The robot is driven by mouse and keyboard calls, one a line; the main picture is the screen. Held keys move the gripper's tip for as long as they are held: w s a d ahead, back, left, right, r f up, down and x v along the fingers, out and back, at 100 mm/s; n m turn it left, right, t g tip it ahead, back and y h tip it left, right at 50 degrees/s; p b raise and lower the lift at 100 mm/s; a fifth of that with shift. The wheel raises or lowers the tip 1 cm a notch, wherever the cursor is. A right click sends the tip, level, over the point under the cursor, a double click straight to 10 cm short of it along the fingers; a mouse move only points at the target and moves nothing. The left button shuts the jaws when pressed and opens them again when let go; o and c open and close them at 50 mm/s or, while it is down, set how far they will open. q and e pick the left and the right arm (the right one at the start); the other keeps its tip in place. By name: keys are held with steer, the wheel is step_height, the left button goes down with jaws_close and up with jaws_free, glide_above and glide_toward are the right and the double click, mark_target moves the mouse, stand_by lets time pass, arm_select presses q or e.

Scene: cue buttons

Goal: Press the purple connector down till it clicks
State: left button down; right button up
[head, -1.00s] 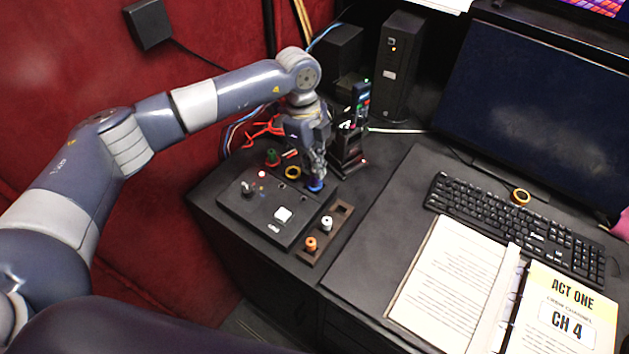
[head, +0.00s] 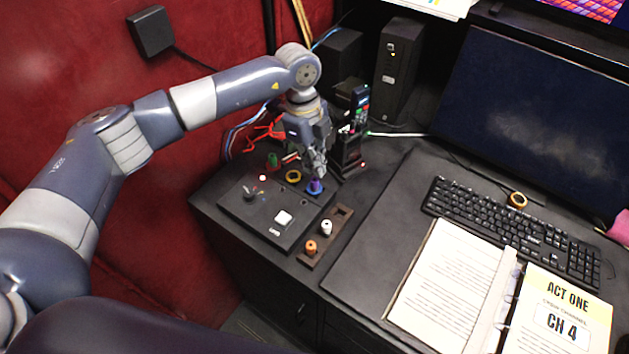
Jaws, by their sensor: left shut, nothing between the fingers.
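The purple connector (head: 316,184) stands at the back right corner of the black cue panel (head: 252,216), with a blue ring around its base. My left gripper (head: 319,174) is shut, points down, and its fingertips are at or just above the connector's top. I cannot tell whether they touch it. How deep the connector sits is too small to tell. My right gripper is not in view.
A wooden holder (head: 313,264) with a white connector (head: 326,227) and an orange connector (head: 311,247) lies beside the panel. A handheld radio (head: 360,107) stands in a dock behind. A keyboard (head: 515,232) and an open binder (head: 455,285) lie to the right.

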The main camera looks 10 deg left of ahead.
mark_target(314, 179)
arm_select(q)
steer(key=shift+r+p, duration=1.15)
steer(key=shift+r, duration=0.95)
